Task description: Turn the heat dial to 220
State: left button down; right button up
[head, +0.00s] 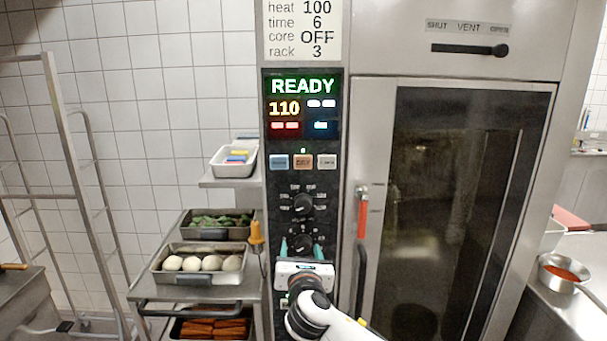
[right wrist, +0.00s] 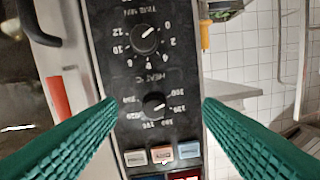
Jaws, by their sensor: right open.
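The heat dial (head: 303,203) is the upper black knob on the oven's dark panel. In the right wrist view, where the picture is upside down, the heat dial (right wrist: 152,105) has its white mark pointing right, between about 100 and 120. The display (head: 302,105) reads READY and 110. My right gripper (head: 302,247) is open, its two green fingers in front of the panel over the lower dial. In the wrist view its fingers (right wrist: 158,105) stand either side of the heat dial, apart from it in the picture. My left gripper is out of view.
The time dial (right wrist: 145,38) lies below the heat dial on the panel. Three buttons (head: 303,162) sit above it. A red-handled door latch (head: 362,215) is to the right. A card (head: 303,30) above reads heat 100. Shelves with trays (head: 197,278) stand left.

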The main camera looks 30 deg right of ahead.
jog(key=n+p, duration=0.1)
send_near(304, 206)
jog(key=s+a, duration=0.2)
jog(key=shift+h, duration=0.6)
jog(key=p+x, duration=0.2)
jog(key=x, duration=0.3)
jog(key=p+x, duration=0.2)
jog(key=x, duration=0.3)
jog(key=shift+w+d+f, duration=0.1)
jog(key=shift+w+f, duration=0.1)
jog(key=shift+w, duration=0.1)
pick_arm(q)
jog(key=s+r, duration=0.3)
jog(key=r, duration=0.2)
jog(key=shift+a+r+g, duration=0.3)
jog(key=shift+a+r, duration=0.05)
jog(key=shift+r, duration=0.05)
pick_arm(e)
jog(key=shift+x, duration=0.75)
jog(key=shift+f, duration=0.1)
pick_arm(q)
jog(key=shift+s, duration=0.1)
pick_arm(e)
jog(key=shift+s, duration=0.15)
jog(key=c, duration=0.9)
